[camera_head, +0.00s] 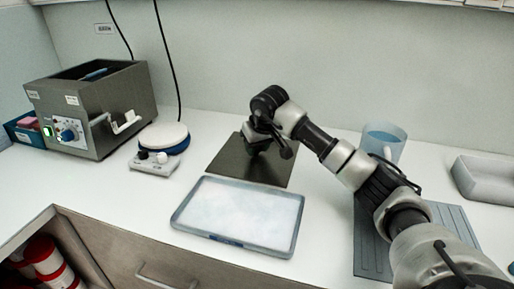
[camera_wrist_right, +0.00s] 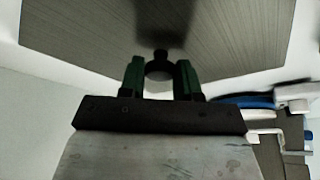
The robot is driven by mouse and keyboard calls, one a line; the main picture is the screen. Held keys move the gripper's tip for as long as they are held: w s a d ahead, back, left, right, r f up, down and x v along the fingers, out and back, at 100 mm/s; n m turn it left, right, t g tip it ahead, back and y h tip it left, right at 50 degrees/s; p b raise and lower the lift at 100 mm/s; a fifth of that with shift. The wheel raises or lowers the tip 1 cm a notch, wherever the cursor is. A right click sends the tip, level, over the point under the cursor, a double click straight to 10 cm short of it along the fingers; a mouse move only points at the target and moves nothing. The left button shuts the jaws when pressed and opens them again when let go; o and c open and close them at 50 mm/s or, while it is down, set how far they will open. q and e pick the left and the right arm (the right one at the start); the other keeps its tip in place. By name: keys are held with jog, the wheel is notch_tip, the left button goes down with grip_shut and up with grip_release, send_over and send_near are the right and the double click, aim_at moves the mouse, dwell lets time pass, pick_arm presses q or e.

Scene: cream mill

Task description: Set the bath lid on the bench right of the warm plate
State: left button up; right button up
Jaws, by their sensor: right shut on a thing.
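The bath lid (camera_head: 232,162) is a flat, dark grey metal sheet to the right of the warm plate (camera_head: 165,138), a small white-and-blue round-topped device. The lid lies flat on the bench or just above it; I cannot tell which. My right gripper (camera_head: 256,148) is over the lid's middle, shut on its dark knob. In the right wrist view the green fingers (camera_wrist_right: 161,72) stand on either side of the knob, and the brushed lid (camera_wrist_right: 85,35) fills the top. The grey bath (camera_head: 110,125) at the left is open-topped. My left gripper is not in view.
A shallow tray (camera_head: 178,215) with white contents lies in front of the lid. A blue jug (camera_head: 384,135) and a ribbed grey mat (camera_head: 452,222) are to the right, partly behind my arm. A pale grey open box (camera_head: 480,185) is at far right. The wall is behind.

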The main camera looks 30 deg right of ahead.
jog(key=shift+f, duration=0.15)
jog(key=o, duration=0.9)
jog(key=shift+r, duration=0.5)
jog(key=v, duration=1.1)
jog(key=shift+s+r, duration=0.15)
